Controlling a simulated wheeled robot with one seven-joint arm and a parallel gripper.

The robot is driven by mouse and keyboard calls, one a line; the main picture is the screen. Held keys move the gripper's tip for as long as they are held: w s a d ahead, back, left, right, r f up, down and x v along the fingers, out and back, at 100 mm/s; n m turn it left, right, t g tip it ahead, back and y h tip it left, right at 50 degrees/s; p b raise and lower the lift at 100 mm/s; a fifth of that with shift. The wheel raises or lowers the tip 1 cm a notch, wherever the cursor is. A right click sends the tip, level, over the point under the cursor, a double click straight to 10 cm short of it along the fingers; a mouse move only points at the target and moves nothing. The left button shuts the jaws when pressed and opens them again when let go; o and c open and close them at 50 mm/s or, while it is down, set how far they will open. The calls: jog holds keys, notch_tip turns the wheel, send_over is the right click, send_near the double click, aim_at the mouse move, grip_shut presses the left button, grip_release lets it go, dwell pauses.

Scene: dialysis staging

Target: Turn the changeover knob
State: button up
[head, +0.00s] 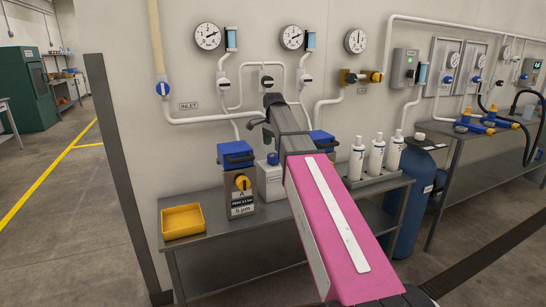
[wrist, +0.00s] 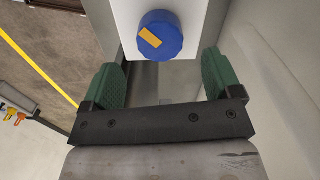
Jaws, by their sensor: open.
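A round blue knob (wrist: 160,36) with an orange mark sits on a white face in the wrist view. It lies ahead of my open gripper (wrist: 163,78), roughly midway between the green finger pads, and the jaws are empty. In the head view a small blue knob (head: 273,158) tops a white box (head: 270,183) on the bench; it looks like the same knob. My gripper (head: 262,113) shows dark above the box there, in front of the wall pipes. The fingertips are only partly clear in the head view.
Blue-lidded housings (head: 236,155) stand close beside the white box on the grey bench (head: 215,232). A yellow tray (head: 183,221) lies at the bench's left end. White bottles (head: 376,158) stand to the right. Gauges (head: 207,36) and pipes line the wall behind.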

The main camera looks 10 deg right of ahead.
aim_at(273, 155)
notch_tip(273, 155, down, 6)
jog(key=shift+r, duration=0.1)
jog(key=c, duration=0.9)
